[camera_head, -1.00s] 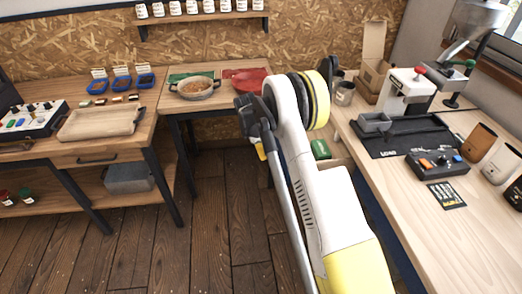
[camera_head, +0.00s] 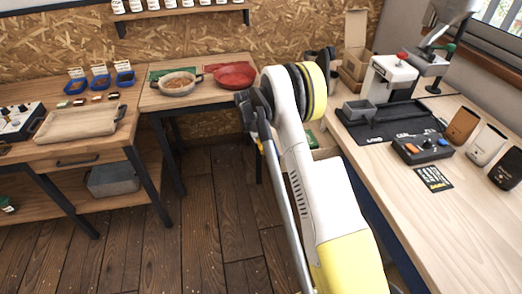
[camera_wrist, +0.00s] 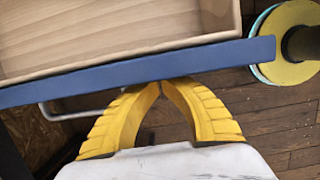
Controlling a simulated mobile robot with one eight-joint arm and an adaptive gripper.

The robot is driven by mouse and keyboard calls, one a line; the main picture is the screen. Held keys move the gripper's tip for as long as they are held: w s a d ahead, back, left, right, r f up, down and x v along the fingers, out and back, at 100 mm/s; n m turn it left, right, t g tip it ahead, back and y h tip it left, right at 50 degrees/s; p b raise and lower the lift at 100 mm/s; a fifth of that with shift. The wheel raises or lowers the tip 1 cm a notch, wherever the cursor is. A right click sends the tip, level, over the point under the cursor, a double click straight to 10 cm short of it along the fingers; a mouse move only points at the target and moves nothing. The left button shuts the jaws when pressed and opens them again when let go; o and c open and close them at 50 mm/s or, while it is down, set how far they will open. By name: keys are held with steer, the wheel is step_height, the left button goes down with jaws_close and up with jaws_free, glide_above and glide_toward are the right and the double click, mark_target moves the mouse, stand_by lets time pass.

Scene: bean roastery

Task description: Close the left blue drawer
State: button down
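The blue drawer front (camera_wrist: 140,72) crosses the wrist view, with the drawer's pale wooden inside (camera_wrist: 100,25) open behind it. A metal handle (camera_wrist: 65,114) shows on the front's outer side, left of my gripper. My gripper (camera_wrist: 161,84) has its yellow fingers brought together, tips at the blue front's outer face; I cannot tell whether they touch it. Nothing shows between them. In the head view, part of an open drawer (camera_head: 326,152) shows beside the right-hand counter, mostly hidden by my arm. My fingers are hidden there.
The right-hand counter (camera_head: 400,205) carries a grinder, a black mat and a control box. A table with a red pan (camera_head: 235,76) stands behind, and a workbench with a tray (camera_head: 78,123) at left. Wooden floor (camera_head: 215,225) is clear between them.

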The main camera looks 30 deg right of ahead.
steer(key=s+d, duration=0.2)
steer(key=d, duration=0.5)
steer(key=s+d, duration=0.2)
steer(key=d, duration=0.6)
steer(key=s+d, duration=0.2)
steer(key=d, duration=0.5)
steer(key=shift+s+d, duration=0.15)
steer(key=shift+s, duration=0.05)
